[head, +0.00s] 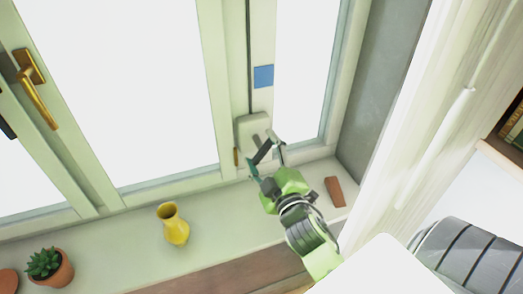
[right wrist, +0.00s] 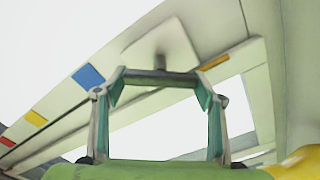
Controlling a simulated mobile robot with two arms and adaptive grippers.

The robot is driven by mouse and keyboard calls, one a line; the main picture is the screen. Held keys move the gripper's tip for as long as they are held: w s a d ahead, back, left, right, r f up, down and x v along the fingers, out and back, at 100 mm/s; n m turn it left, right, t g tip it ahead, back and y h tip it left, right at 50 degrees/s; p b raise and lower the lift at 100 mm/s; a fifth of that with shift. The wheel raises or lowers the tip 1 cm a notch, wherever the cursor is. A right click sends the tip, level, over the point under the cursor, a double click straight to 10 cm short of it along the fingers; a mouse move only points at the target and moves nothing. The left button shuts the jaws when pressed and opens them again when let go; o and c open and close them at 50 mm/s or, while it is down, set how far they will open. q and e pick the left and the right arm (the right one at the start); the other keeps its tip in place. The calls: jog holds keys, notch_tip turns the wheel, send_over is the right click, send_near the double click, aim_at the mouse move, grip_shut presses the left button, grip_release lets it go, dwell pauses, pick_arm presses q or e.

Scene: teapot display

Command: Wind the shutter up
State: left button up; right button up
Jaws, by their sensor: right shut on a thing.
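The pale winder box (head: 249,130) is fixed low on the window post, and it also shows in the right wrist view (right wrist: 160,47). A short grey stub comes out of it to a dark crank bar (right wrist: 160,78). My right gripper (head: 266,158) is at the box, with its fingers on either side of the bar and shut on it. In the right wrist view the bar spans between the two fingertips. The shutter itself cannot be made out; the panes are plain white. My left gripper is not in view.
A blue mark (head: 264,76) sits on the post above the box, beside a thin dark line. A brass window handle (head: 36,90) is upper left.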

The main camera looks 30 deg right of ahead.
jog(key=shift+d+r+m+p, duration=0.1)
jog(key=shift+m+p, duration=0.3)
jog(key=shift+m, duration=1.2)
jog(key=o, duration=1.1)
jog(key=shift+o, duration=0.2)
jog(key=v, duration=0.7)
jog(key=shift+s, duration=0.25)
